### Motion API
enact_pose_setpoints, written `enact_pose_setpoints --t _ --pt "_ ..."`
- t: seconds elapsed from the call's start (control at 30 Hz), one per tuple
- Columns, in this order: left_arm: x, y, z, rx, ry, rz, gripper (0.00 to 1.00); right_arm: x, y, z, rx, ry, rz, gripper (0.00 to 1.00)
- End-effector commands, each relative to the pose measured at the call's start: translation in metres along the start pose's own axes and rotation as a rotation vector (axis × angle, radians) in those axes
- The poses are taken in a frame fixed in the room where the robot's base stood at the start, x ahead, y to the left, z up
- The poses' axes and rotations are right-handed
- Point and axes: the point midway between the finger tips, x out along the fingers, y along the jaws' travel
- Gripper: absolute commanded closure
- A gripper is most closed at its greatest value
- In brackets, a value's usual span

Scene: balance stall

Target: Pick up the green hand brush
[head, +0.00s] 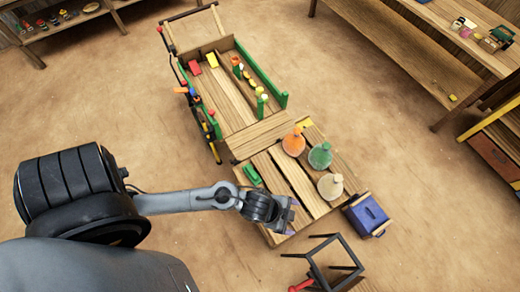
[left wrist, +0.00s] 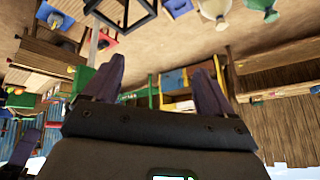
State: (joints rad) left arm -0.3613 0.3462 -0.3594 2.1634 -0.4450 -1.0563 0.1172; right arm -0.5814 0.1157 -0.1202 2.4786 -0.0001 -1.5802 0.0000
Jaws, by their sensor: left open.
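A small green object (head: 252,174), which looks like the green hand brush, lies on the left side of the wooden slatted platform (head: 292,178). My left gripper (head: 293,214) is over the near edge of this platform, to the right of and nearer than the green object. Its dark purple fingers also show in the left wrist view (left wrist: 157,82); they are spread apart with nothing between them. The brush cannot be clearly made out in the left wrist view.
Orange (head: 294,143), green (head: 320,156) and beige (head: 330,187) rounded pieces stand on the platform. A blue box (head: 367,215) is at its right corner and a dark frame (head: 334,262) in front. A wooden cart (head: 228,100) with small items adjoins behind. Bare floor lies left and right.

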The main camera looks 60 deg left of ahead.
Motion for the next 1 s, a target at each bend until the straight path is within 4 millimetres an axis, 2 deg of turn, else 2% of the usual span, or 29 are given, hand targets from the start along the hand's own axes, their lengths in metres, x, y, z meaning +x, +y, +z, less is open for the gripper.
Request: enact_pose_setpoints --t 0.03,0.17,0.27,0.37,0.47,0.57,0.7,0.8,0.9,1.0 --pt "0.027 0.007 0.012 0.061 0.009 0.023 0.15 0.020 0.000 0.006 -0.001 0.001 0.001 1.00" --pt "0.076 0.024 0.039 0.223 0.032 0.106 0.15 0.051 -0.001 0.016 -0.003 0.002 0.003 1.00" --pt "0.121 0.031 0.076 0.358 0.024 0.183 0.15 0.084 -0.001 0.026 -0.006 0.003 0.006 1.00" --pt "0.163 0.025 0.128 0.483 -0.015 0.261 0.15 0.119 -0.001 0.037 -0.008 0.002 0.007 1.00" --pt "0.196 0.004 0.182 0.574 -0.076 0.324 0.15 0.153 -0.002 0.048 -0.009 0.001 0.008 1.00" --pt "0.221 -0.030 0.235 0.636 -0.154 0.367 0.15 0.187 -0.004 0.059 -0.008 0.001 0.007 1.00" --pt "0.240 -0.091 0.300 0.677 -0.271 0.387 0.15 0.231 -0.006 0.073 -0.006 0.001 0.005 1.00" --pt "0.244 -0.134 0.336 0.682 -0.344 0.382 0.15 0.258 -0.007 0.082 -0.005 0.001 0.004 1.00" --pt "0.242 -0.170 0.363 0.676 -0.403 0.369 0.15 0.279 -0.008 0.088 -0.003 0.001 0.003 1.00" --pt "0.237 -0.196 0.382 0.665 -0.446 0.356 0.15 0.294 -0.009 0.093 -0.002 0.002 0.002 1.00"
